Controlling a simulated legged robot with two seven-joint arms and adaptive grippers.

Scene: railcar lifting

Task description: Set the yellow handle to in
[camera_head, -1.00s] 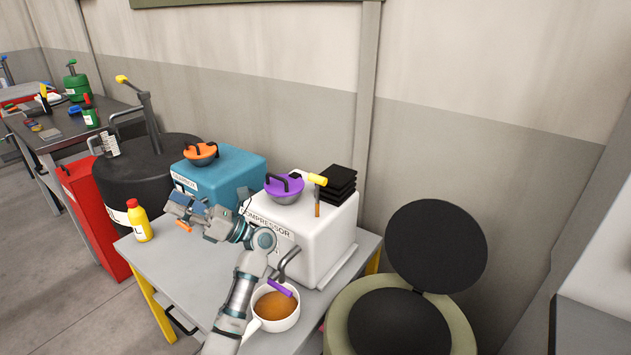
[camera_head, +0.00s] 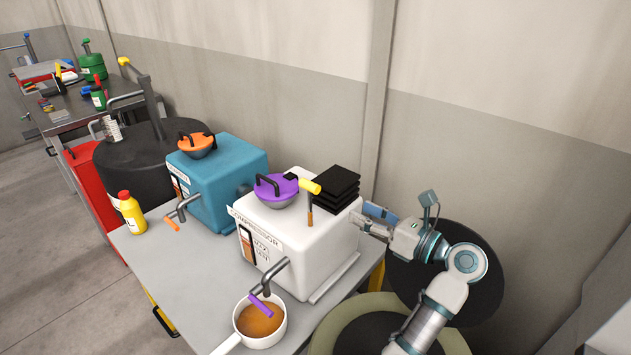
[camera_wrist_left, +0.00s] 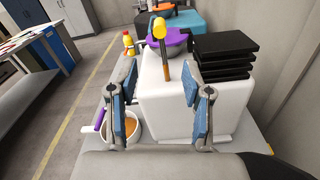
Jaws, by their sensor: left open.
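The yellow handle (camera_head: 310,187) tops a short orange-brown stem on the white compressor box (camera_head: 292,228). In the left wrist view the handle (camera_wrist_left: 159,28) stands upright beyond the fingers, roughly centred between them. My left gripper (camera_head: 372,220) is right of the compressor in the head view, apart from the handle. Its blue-padded fingers (camera_wrist_left: 160,85) are open with nothing held between them. Another yellow-tipped lever (camera_head: 124,62) rises from the black drum (camera_head: 125,165) at the left. My right gripper does not show.
A purple-lidded bowl (camera_head: 277,190) and black plates (camera_head: 336,188) sit on the compressor beside the handle. A pot of brown liquid (camera_head: 259,320) stands in front, under a spout with a purple lever (camera_head: 260,306). A blue box (camera_head: 218,180) and yellow bottle (camera_head: 132,212) are farther left.

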